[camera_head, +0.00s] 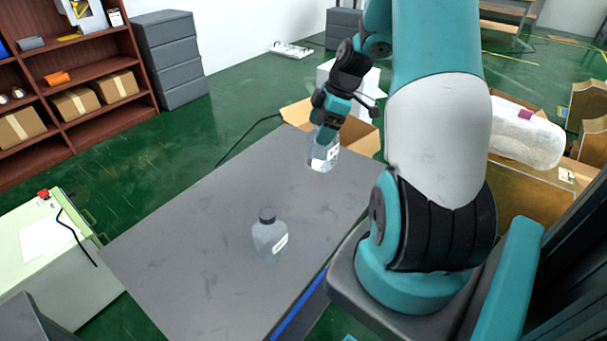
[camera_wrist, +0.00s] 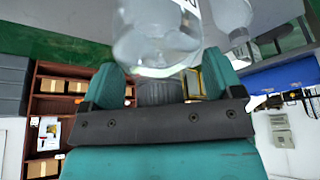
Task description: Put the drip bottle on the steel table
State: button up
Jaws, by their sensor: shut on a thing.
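My gripper (camera_head: 326,134) is over the far part of the grey table (camera_head: 190,235), its fingers pointing down. It is shut on a clear bottle (camera_head: 321,157) with a white label, which hangs roughly upright below the fingers. In the wrist view my gripper (camera_wrist: 160,88) has its teal fingers on either side of the dark cap (camera_wrist: 158,93) of that clear bottle (camera_wrist: 155,38). I cannot tell whether its base touches the table. A second bottle (camera_head: 269,238), translucent with a dark cap and white label, stands upright on the table nearer to me.
The left part of the table is bare. Open cardboard boxes (camera_head: 358,135) stand beyond its far edge. A pale green cabinet (camera_head: 45,235) is at the left. Brown shelves (camera_head: 85,75) and grey drawers (camera_head: 170,60) stand at the back left.

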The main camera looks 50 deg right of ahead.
notch_tip(320, 180, down, 14)
jog(key=p, duration=0.1)
jog(key=shift+f, duration=0.1)
dwell(0.4)
